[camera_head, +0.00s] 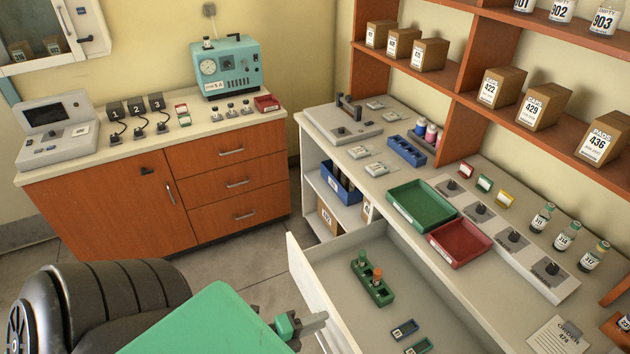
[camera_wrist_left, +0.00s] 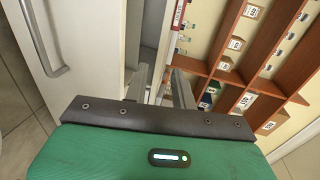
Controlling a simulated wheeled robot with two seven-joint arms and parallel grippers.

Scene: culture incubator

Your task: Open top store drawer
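The white top store drawer (camera_head: 322,296) stands pulled out from under the right counter in the head view, and its inside shows. It holds a green rack (camera_head: 372,284) with orange-capped and green-capped tubes, and small blue and green pieces. My left gripper (camera_head: 312,325) is beside the drawer's front panel at the bottom of the head view. In the left wrist view its two fingers (camera_wrist_left: 162,88) are apart, with nothing clearly gripped between them. A metal bar handle (camera_wrist_left: 57,70) on a white front shows left of the fingers, apart from them. My right gripper is out of view.
The right counter holds a green tray (camera_head: 421,205), a red tray (camera_head: 459,244) and several bottles. Shelves with boxes (camera_head: 501,86) rise behind it. A wooden cabinet (camera_head: 120,205) with closed drawers stands at left. Grey floor (camera_head: 262,268) lies between them.

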